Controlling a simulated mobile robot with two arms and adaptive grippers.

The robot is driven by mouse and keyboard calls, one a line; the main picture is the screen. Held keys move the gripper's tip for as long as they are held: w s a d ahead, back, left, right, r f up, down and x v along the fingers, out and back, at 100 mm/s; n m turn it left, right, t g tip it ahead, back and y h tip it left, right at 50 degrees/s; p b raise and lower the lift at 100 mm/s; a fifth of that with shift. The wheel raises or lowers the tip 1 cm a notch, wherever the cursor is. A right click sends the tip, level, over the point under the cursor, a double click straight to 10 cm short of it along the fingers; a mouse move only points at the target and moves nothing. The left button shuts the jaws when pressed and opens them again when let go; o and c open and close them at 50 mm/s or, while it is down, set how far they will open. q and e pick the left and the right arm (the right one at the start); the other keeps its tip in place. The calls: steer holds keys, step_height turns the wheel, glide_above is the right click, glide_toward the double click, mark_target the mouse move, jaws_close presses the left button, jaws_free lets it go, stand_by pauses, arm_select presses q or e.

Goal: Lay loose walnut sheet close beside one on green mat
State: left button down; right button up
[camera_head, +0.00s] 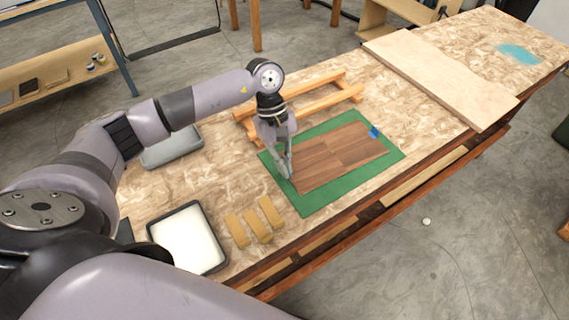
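The green mat (310,205) lies on the workbench. Walnut sheet (345,150) covers its middle, showing as panels that lie edge to edge, with thin seams between them. I cannot tell from here which panel is loose or whether a small gap is left. A small blue piece (374,132) sits at the far right corner of the walnut. My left gripper (287,172) points down at the walnut's left edge, its fingertips close to or touching it. I cannot tell whether its fingers are open or shut. My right gripper is out of view.
A wooden frame (325,101) lies behind the mat. Several tan blocks (264,212) and a dark-rimmed white tray (187,238) are at the front left, with a grey tray (172,149) behind. A pale board (440,80) lies at right. Bare bench is between mat and board.

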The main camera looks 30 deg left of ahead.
arm_select(q)
steer(key=c, duration=2.3)
jaws_free()
steer(key=o, duration=0.6)
steer(key=shift+o, duration=0.3)
steer(key=o, duration=0.4)
steer(key=shift+r, duration=0.1)
steer(key=shift+r+p, duration=1.4)
steer(key=shift+r, duration=1.5)
steer(key=shift+r, duration=0.1)
